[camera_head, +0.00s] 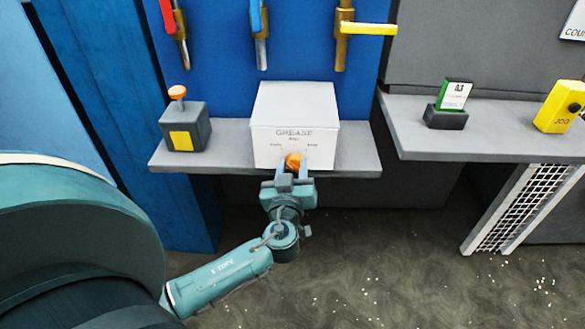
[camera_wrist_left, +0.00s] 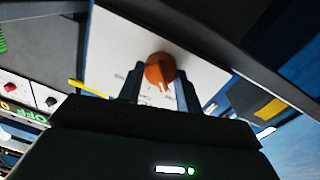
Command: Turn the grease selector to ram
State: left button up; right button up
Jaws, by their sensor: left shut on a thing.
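The grease selector is an orange knob (camera_head: 293,161) on the front of a white box marked GREASE (camera_head: 294,112), which stands on a grey shelf. My left gripper (camera_head: 291,176) is at the box front and shut on the knob, with a finger on either side of it. In the left wrist view the orange knob (camera_wrist_left: 160,70) carries a pale pointer line and sits between the two dark fingers (camera_wrist_left: 160,90). The position labels around the knob are too small to read surely. My right gripper is in neither view.
A grey box with an orange button (camera_head: 185,125) stands left of the GREASE box on the shelf (camera_head: 350,160). Valves with red, blue and yellow handles (camera_head: 368,28) hang above. A card stand (camera_head: 447,115) and a yellow device (camera_head: 561,106) are on the right shelf.

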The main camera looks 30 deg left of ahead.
pick_arm(q)
jog(key=m+b, duration=0.1)
jog(key=m, duration=0.3)
jog(key=shift+d+m+g, duration=0.1)
jog(key=shift+m+g, duration=0.2)
jog(key=shift+m, duration=1.8)
jog(key=o, duration=1)
